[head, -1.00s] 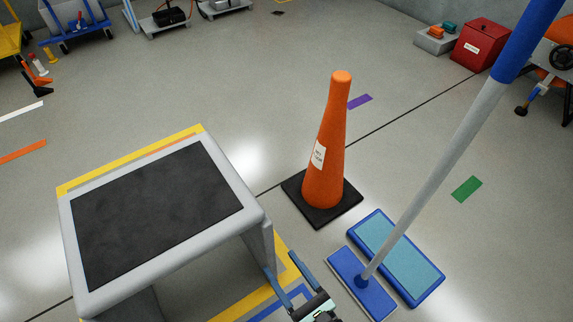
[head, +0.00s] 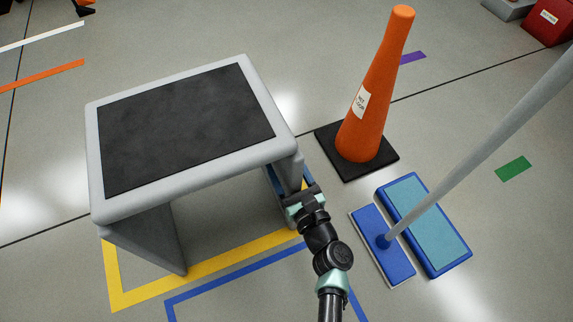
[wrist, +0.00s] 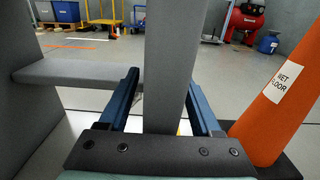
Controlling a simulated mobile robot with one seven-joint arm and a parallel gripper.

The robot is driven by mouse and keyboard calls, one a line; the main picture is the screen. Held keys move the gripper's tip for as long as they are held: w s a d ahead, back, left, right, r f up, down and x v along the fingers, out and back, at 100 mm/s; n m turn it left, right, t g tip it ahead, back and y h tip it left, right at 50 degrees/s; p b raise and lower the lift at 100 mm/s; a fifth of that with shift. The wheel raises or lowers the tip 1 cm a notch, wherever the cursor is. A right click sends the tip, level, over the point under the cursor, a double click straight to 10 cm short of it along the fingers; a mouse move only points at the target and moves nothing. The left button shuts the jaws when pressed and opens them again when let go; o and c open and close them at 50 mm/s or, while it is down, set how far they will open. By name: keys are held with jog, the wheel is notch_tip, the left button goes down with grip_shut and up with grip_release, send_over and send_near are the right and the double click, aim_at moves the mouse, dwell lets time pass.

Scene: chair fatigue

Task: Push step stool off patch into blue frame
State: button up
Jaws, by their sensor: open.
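The step stool (head: 185,125) is grey with a black top. It stands upright, and its near feet are at the near yellow line of the floor patch (head: 215,268). The blue frame (head: 240,270) is a taped outline on the floor, on the near side of the patch; the lower edge of the picture cuts it off. My gripper (head: 284,180) is at the stool's right leg panel. In the wrist view its open fingers (wrist: 165,105) lie on either side of that grey panel (wrist: 170,60). Whether they touch it is unclear. The stool top hides the patch's far side.
An orange wet-floor cone (head: 375,90) on a black base stands close to the stool's right. A blue mop head (head: 375,250) and a blue tray (head: 425,225) lie right of my arm.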

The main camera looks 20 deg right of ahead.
grip_shut()
dwell(1.4)
